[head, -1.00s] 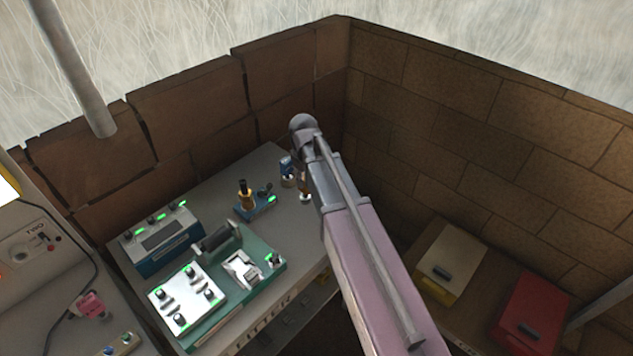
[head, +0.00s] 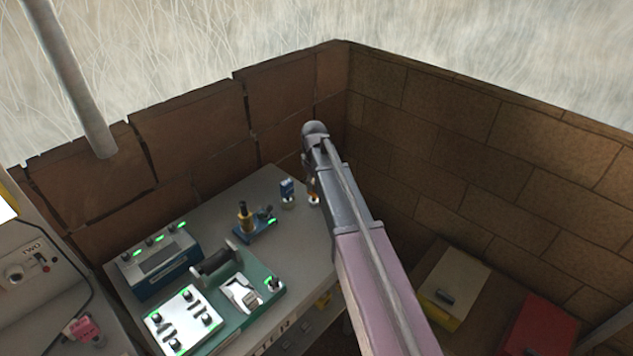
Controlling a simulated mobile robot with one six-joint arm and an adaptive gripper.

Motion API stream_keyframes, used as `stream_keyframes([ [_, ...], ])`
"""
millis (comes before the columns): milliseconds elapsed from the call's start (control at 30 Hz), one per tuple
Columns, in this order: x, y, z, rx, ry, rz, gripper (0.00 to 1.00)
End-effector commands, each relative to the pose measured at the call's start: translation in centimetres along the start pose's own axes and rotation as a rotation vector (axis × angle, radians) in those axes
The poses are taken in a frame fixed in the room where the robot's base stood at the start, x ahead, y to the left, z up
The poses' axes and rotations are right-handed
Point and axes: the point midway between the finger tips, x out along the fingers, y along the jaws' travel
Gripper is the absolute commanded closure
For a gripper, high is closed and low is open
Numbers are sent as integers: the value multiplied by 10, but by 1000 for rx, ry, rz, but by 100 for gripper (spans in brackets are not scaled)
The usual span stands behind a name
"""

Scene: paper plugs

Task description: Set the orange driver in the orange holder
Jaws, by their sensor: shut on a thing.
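A small orange-brown thing with a pale base, which looks like the orange driver (head: 313,191), shows at the left edge of my arm, near the far right corner of the grey bench. My gripper (head: 309,170) is just above it, mostly hidden behind my arm, and appears shut on it. The fingers do not show clearly. I cannot tell whether the pale base touches the bench. I cannot make out the orange holder with certainty. A yellow-orange post with a black top (head: 245,216) stands on a blue block to the left.
A small blue piece on a pale base (head: 287,192) stands close left of the gripper. A blue box with green lights (head: 155,262) and a green unit (head: 250,300) fill the bench's left and front. Brown walls (head: 190,120) rise behind. A lower surface lies at right.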

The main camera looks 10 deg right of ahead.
Motion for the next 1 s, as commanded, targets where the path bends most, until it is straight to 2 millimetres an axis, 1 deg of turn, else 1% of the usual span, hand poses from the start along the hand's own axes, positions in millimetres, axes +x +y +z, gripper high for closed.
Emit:
stream_keyframes([
  [33, 2, 12, -8, 1, 0, 0, 100],
  [100, 3, 23, -14, 1, 0, 0, 100],
  [200, 4, 36, -20, 2, 0, 0, 100],
  [300, 4, 44, -23, 1, 0, 0, 100],
  [400, 5, 48, -24, 0, 0, 0, 100],
  [767, 5, 49, -24, 1, 0, 0, 100],
  [867, 5, 53, -26, 1, 0, 0, 100],
  [967, 6, 62, -31, 2, 0, 0, 100],
  [1000, 11, 61, -31, 1, 0, 0, 100],
])
